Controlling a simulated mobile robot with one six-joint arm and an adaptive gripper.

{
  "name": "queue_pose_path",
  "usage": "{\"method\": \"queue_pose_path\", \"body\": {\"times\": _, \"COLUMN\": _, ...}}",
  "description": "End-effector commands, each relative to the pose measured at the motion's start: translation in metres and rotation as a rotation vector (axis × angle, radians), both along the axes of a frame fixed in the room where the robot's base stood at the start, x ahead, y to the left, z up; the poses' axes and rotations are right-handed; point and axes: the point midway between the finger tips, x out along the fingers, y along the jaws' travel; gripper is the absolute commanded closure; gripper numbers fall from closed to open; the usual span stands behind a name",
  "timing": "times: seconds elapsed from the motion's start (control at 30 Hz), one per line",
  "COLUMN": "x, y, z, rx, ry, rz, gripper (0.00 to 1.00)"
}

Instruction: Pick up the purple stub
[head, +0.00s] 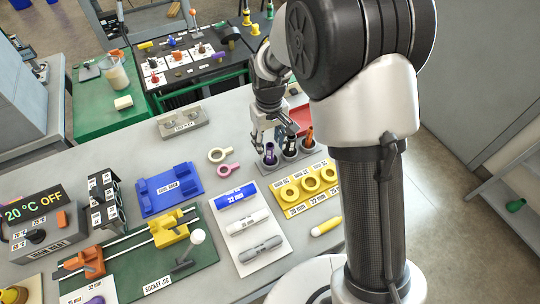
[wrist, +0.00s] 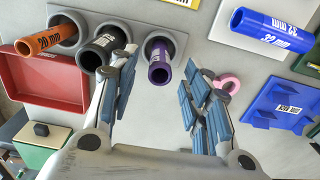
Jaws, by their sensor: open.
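The purple stub (head: 270,154) stands in the left cup of a grey three-cup holder (wrist: 182,42). In the wrist view the purple stub (wrist: 159,66) shows its open end toward the camera, between the fingertips' lines. My gripper (head: 271,132) is above the holder in the head view, partly covering the cups. In the wrist view my gripper (wrist: 160,75) is open and empty, with one finger on each side of the stub. The left finger overlaps the black stub (wrist: 102,50) in the picture. I cannot tell whether they touch.
An orange 20 mm stub (wrist: 45,40) fills the third cup. A red tray (wrist: 38,90) lies close by the holder. Pink (head: 228,169) and cream (head: 220,155) rings, a blue rack (head: 170,190) and a white board with a blue 32 mm pipe (head: 237,195) lie nearby.

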Motion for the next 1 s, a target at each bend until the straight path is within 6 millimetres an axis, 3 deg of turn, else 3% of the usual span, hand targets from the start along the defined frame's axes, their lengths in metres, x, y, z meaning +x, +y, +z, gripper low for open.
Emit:
{"method": "queue_pose_path", "body": {"times": 0.1, "x": -0.003, "y": -0.002, "z": -0.024, "rx": -0.001, "ry": 0.004, "rz": 0.000, "gripper": 0.56}}
{"method": "queue_pose_path", "body": {"times": 0.2, "x": -0.003, "y": -0.002, "z": -0.035, "rx": 0.000, "ry": 0.003, "rz": 0.000, "gripper": 0.56}}
{"method": "queue_pose_path", "body": {"times": 0.47, "x": -0.002, "y": -0.001, "z": -0.036, "rx": 0.000, "ry": 0.001, "rz": 0.000, "gripper": 0.57}}
{"method": "queue_pose_path", "body": {"times": 1.0, "x": -0.002, "y": -0.001, "z": -0.036, "rx": 0.000, "ry": 0.001, "rz": 0.000, "gripper": 0.93}}
